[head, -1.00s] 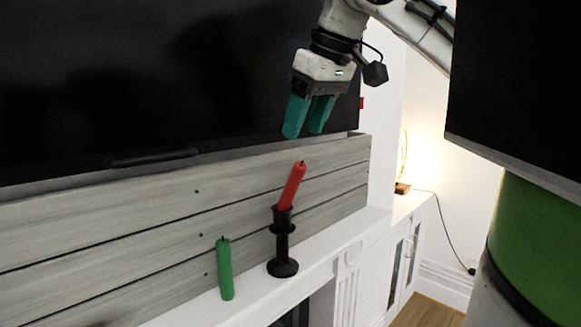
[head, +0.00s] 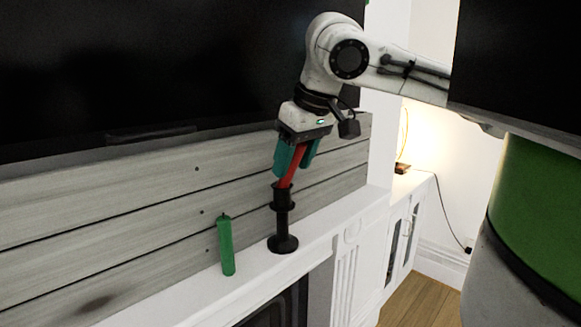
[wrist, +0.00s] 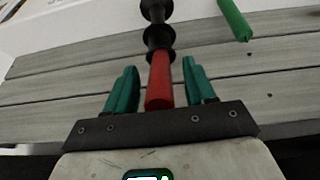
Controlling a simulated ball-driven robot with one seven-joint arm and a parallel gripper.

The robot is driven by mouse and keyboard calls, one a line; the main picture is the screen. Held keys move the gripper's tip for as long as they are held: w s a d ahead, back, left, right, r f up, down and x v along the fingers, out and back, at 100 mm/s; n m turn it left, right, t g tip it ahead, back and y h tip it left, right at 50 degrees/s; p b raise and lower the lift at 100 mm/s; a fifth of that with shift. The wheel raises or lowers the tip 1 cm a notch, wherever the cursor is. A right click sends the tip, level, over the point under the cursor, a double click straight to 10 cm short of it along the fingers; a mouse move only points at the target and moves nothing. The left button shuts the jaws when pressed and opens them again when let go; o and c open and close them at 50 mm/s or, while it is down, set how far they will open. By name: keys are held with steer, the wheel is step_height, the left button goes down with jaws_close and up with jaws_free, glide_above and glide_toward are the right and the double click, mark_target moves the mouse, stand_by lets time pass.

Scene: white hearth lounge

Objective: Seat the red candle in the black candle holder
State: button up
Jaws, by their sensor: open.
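The red candle (head: 291,167) stands with its lower end in the cup of the black candle holder (head: 282,222), and it leans to the right in the head view. The holder stands upright on the white mantel. My gripper (head: 294,163) is open, its teal fingers lowered around the candle's upper part. In the wrist view, the red candle (wrist: 159,82) lies between the open fingers (wrist: 160,88) with a gap on both sides. The black holder (wrist: 157,30) shows beyond it. How deep the candle sits in the cup is hidden.
A green candle (head: 226,246) stands on the mantel (head: 262,276) left of the holder. A grey plank wall (head: 130,222) and a large black screen (head: 150,70) are close behind. The mantel right of the holder is clear.

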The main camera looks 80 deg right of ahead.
steer(key=shift+f, duration=0.15)
jaws_close()
stand_by(0.4)
steer(key=shift+w, duration=0.1)
steer(key=shift+r, duration=0.5)
step_height(320, 180, up, 2)
steer(key=shift+r, duration=0.25)
steer(key=s+a+r, duration=0.7)
steer(key=s+r, duration=0.2)
steer(key=s, duration=0.3)
steer(key=shift+r+b, duration=0.25)
steer(key=shift+b, duration=0.2)
